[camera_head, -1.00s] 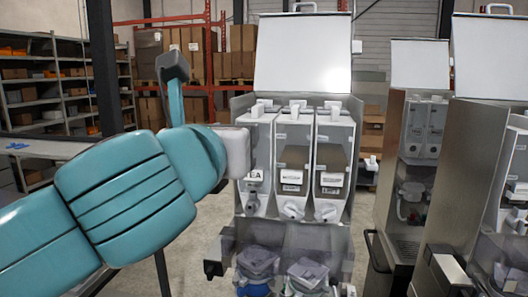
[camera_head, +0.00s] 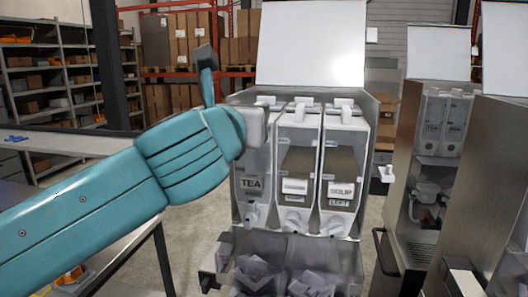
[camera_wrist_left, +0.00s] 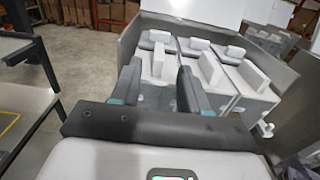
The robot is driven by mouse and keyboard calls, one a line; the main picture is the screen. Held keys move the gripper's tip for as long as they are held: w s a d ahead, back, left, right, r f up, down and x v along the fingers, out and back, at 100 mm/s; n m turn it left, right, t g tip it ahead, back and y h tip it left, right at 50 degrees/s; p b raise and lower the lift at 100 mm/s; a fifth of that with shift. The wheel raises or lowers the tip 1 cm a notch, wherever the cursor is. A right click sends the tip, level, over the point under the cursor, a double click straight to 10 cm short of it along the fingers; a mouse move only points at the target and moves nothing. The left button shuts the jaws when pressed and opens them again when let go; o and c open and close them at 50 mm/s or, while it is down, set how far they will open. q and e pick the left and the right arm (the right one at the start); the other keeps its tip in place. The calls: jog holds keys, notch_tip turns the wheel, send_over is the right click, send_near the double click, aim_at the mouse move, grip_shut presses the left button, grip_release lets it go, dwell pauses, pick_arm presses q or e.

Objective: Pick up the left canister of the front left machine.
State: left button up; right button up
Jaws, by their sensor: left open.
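The front left machine (camera_head: 237,190) is a grey housing with its white lid raised. It holds three canisters side by side. The left canister (camera_head: 251,184) has a TEA label; its upper front is partly hidden by my left wrist in the head view. In the left wrist view, the left canister (camera_wrist_left: 155,66) lies ahead between the spread fingers of my left gripper (camera_wrist_left: 157,80). The gripper is open and empty; whether a finger touches the canister I cannot tell. In the head view its fingers are hidden. My right gripper is not in view.
The middle canister (camera_head: 296,184) and the right canister (camera_head: 338,190) stand close beside the left one. Further machines (camera_head: 436,130) stand to the right. A grey table (camera_head: 75,143) is at the left, with shelves (camera_head: 62,75) behind. Open floor (camera_head: 195,235) lies between table and machine.

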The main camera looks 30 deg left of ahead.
aim_at(259, 103)
pick_arm(q)
jog(key=p+x, duration=0.2)
jog(key=x, duration=0.6)
jog(key=shift+a, duration=0.1)
jog(key=shift+w+f, duration=0.15)
jog(key=shift+w, duration=0.2)
jog(key=shift+s+r, duration=0.25)
jog(key=shift+s, duration=0.55)
jog(key=c, duration=0.3)
jog(key=shift+w, duration=0.2)
grip_shut()
jog(key=shift+w+f, duration=0.1)
